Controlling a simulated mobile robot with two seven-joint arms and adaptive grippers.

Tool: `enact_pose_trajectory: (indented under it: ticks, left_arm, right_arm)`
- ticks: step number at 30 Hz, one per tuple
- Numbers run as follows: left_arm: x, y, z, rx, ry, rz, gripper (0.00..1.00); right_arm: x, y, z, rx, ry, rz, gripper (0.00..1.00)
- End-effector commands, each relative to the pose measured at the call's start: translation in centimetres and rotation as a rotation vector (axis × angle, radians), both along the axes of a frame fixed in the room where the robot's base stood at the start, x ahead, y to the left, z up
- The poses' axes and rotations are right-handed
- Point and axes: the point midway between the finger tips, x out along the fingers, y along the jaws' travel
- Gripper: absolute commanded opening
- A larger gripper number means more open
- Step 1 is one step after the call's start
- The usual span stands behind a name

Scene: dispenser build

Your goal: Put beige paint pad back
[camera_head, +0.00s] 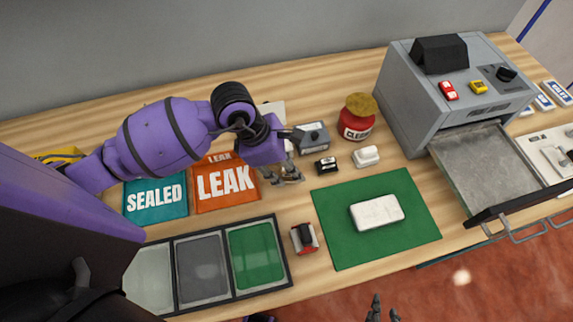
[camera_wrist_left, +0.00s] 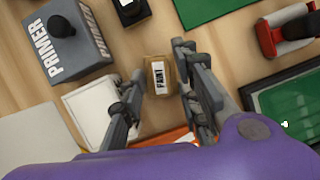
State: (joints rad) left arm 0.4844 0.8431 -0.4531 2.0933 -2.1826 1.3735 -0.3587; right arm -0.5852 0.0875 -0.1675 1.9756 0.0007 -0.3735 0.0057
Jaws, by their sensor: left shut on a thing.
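The beige paint pad (camera_wrist_left: 158,77), a small tan block with a white PAINT label, sits between the fingers of my left gripper (camera_wrist_left: 157,70) in the left wrist view. My left gripper is shut on it. In the head view my left gripper (camera_head: 284,173) is over the table, right of the orange LEAK pad, and its fingers largely hide the paint pad. Whether the pad touches the table is not clear. My right gripper (camera_head: 382,310) shows only partly at the bottom edge of the head view, off the table.
A grey PRIMER block (camera_head: 312,135), a small black stamp (camera_head: 326,166) and a white block (camera_head: 367,156) stand nearby. A green mat (camera_head: 335,241) bears a white slab (camera_head: 377,213). A three-part tray (camera_head: 289,263) lies in front. A grey machine (camera_head: 405,95) with an open drawer stands right.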

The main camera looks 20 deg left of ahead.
Motion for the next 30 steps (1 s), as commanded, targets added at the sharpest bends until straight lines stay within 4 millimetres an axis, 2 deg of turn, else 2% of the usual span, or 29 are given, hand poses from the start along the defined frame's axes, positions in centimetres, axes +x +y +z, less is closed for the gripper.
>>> enact_pose_trajectory:
  ticks: [4,5,9,16,22,30]
  left_arm:
    - [-0.01,0.01,-0.29,0.001,0.000,0.000,0.09]
    - [0.01,0.01,-0.22,0.000,0.000,0.000,0.34]
    - [0.01,0.00,-0.18,0.000,0.000,0.000,0.52]
    - [0.00,-0.01,-0.18,0.000,0.000,0.000,0.52]
    - [0.02,0.00,-0.18,0.000,-0.001,0.000,0.77]
    - [0.08,0.04,-0.16,0.001,-0.002,0.001,0.77]
  right_arm:
    - [-0.14,0.03,-0.22,0.001,0.003,-0.001,0.31]
    - [-0.11,0.04,-0.17,0.001,0.002,-0.002,0.31]
    - [-0.04,0.15,-0.13,0.004,0.001,-0.005,0.31]
    - [0.03,0.27,-0.11,0.006,-0.001,-0.009,0.31]
    - [0.05,0.24,-0.10,0.006,-0.001,-0.009,0.31]
    - [0.01,0.07,-0.11,0.003,0.000,-0.004,0.31]
